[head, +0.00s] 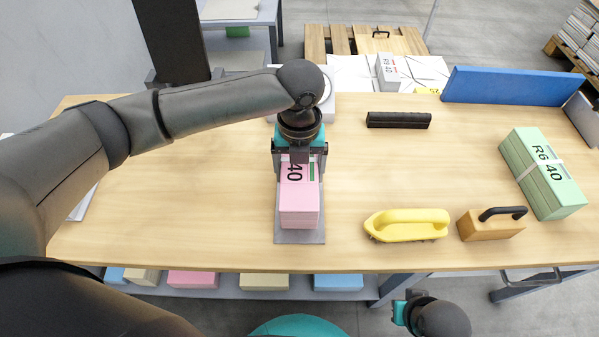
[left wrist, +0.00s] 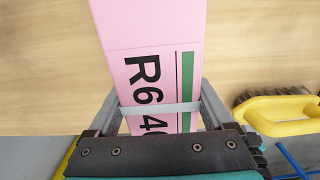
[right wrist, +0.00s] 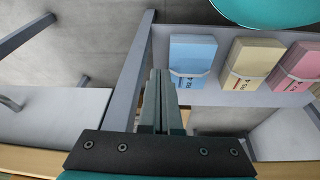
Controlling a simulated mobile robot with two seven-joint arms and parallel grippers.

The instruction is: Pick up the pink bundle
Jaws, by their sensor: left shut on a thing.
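The pink bundle (head: 299,207), marked "R6 40" with a green stripe and a pale band, lies on a grey plate (head: 300,238) at the front middle of the table. It also fills the middle of the left wrist view (left wrist: 150,45). My left gripper (head: 299,160) comes down over its far part. The fingers (left wrist: 160,108) stand on either side of the bundle and are shut on it. The bundle appears low over the plate; I cannot tell whether it touches. My right gripper (right wrist: 158,100) is below the table's front edge, its fingers together and empty.
A yellow brush (head: 405,224), a wooden block with black handle (head: 490,225) and a green bundle (head: 542,173) stand to the right. A black bar (head: 398,120) and a blue panel (head: 515,87) lie behind. Several bundles, including a blue one (right wrist: 193,55), rest on the lower shelf.

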